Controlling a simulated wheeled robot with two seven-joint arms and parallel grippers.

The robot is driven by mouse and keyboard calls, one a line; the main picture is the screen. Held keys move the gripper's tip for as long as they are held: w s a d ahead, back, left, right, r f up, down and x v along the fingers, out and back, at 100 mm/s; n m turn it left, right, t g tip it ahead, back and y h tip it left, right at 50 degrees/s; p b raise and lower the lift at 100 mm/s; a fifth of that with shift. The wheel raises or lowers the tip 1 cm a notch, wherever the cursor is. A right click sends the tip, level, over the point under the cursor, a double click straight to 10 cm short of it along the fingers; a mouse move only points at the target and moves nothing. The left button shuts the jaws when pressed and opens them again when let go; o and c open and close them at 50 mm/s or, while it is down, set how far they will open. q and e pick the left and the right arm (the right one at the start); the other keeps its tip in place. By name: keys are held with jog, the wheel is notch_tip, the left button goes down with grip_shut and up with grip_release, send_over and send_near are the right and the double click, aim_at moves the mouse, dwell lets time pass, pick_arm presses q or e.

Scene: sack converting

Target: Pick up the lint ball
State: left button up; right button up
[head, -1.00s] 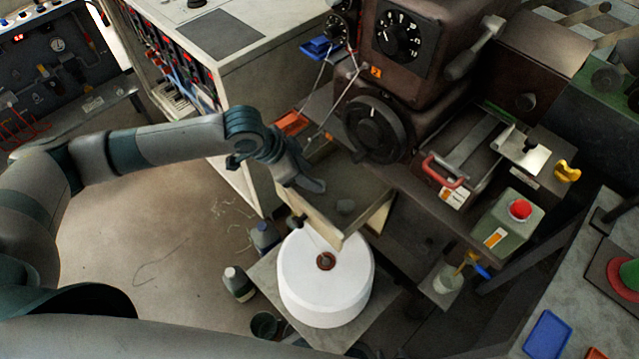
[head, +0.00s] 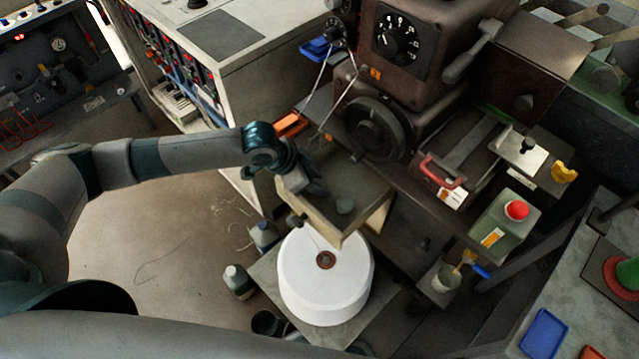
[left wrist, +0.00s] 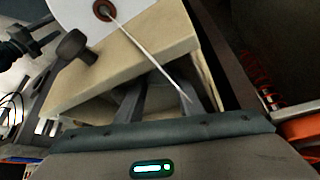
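The lint ball (head: 345,206) is a small grey lump. It lies inside the open drawer (head: 322,227), near its front right corner, in the head view. My left gripper (head: 318,188) is over the left part of the drawer, to the left of the ball and apart from it. In the left wrist view its two fingers (left wrist: 158,100) stand apart with no object seen between them, behind the pale drawer front (left wrist: 135,62). The lint ball cannot be made out in that view. My right gripper is not in view.
A white thread spool (head: 325,285) stands just below the drawer, its thread rising past the drawer front. A dark knob (head: 296,220) sticks out of that front. The brown machine's handwheel (head: 377,128) is close above the drawer. Bottles (head: 239,282) stand left of the spool.

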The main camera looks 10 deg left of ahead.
pick_arm(q)
jog(key=c, duration=0.4)
jog(key=shift+c, duration=0.2)
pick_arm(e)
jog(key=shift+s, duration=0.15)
pick_arm(q)
jog(key=shift+r, duration=0.5)
notch_tip(320, 180, up, 9)
jog(key=b, duration=0.1)
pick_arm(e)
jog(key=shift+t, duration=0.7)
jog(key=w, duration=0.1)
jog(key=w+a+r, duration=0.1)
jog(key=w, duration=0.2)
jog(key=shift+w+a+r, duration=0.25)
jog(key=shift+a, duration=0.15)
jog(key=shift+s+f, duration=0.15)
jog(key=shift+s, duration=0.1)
